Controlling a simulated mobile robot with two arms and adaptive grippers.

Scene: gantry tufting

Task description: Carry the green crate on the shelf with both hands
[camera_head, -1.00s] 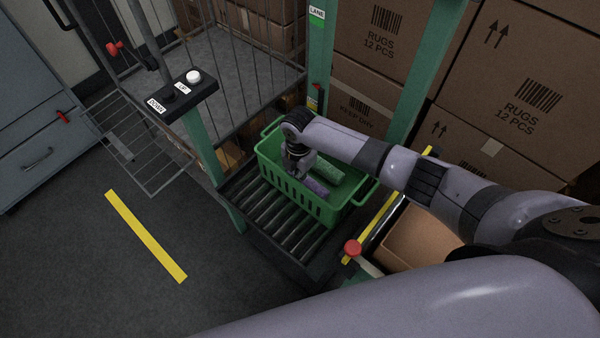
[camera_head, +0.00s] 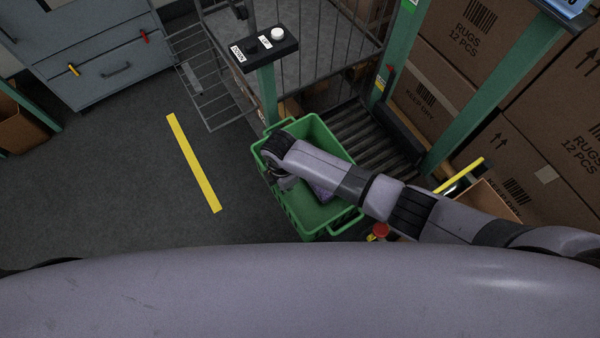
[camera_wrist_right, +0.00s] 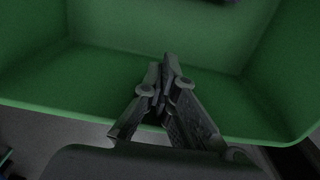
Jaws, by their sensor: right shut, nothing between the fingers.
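The green crate (camera_head: 340,222) is in the middle of the head view, in front and to the left of the roller shelf (camera_head: 372,138). Whether any of it rests on the rollers is hidden. A purple item (camera_head: 321,191) lies inside, partly behind my right arm. My right gripper (camera_head: 287,184) is at the crate's left side, its fingers partly hidden by its own wrist. In the right wrist view the fingers (camera_wrist_right: 164,75) are shut and empty in front of the green crate wall (camera_wrist_right: 75,88). My left gripper is out of view.
A green post with a button box (camera_head: 264,48) stands close behind the crate. A wire cage (camera_head: 330,45) and stacked rug boxes (camera_head: 470,40) are behind and right. A red knob (camera_head: 380,230) is near the crate's front right. Open floor with a yellow stripe (camera_head: 193,160) lies left.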

